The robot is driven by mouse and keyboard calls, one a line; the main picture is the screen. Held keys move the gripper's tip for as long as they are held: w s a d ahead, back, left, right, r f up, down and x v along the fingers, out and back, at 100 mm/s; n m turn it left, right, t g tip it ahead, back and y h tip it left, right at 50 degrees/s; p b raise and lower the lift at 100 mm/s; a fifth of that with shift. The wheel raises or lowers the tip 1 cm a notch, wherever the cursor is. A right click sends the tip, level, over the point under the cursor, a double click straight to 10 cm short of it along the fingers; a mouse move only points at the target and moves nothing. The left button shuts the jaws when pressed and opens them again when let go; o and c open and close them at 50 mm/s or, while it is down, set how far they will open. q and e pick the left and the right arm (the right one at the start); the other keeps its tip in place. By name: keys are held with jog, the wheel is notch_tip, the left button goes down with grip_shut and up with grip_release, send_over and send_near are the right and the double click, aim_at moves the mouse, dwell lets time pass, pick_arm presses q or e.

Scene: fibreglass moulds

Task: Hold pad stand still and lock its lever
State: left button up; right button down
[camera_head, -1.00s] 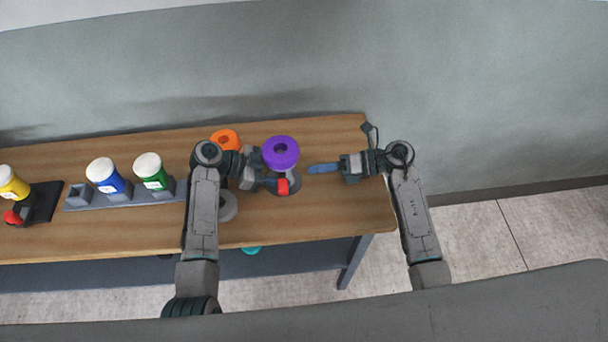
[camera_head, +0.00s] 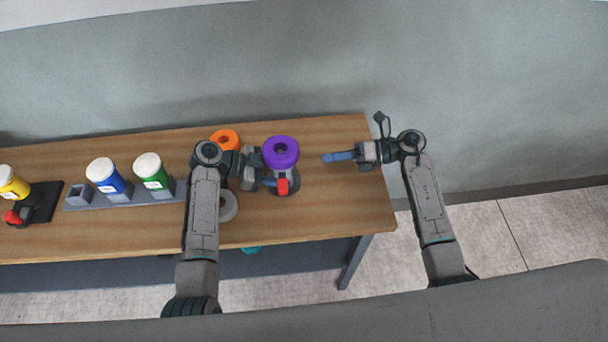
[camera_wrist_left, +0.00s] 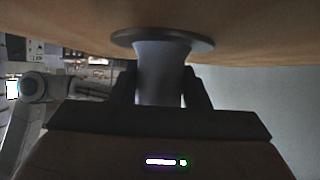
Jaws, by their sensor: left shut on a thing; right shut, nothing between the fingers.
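My left gripper (camera_head: 270,182) comes from the left and is shut on the stand's post below the pad. In the left wrist view the grey post (camera_wrist_left: 162,72) is between the two dark fingers, with the round base (camera_wrist_left: 162,38) against the table. My right gripper (camera_head: 325,158), with blue fingers, is shut and empty to the right of the stand, apart from it.
An orange ring (camera_head: 225,138) lies behind my left wrist. A grey ring (camera_head: 228,206) is partly hidden by my left arm. Blue (camera_head: 104,174), green (camera_head: 151,170) and yellow (camera_head: 12,183) bottles stand at left. The wooden table (camera_head: 340,213) is clear at its right end.

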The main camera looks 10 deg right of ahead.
pick_arm(q)
jog(key=o, duration=0.8)
jog(key=shift+o, duration=0.2)
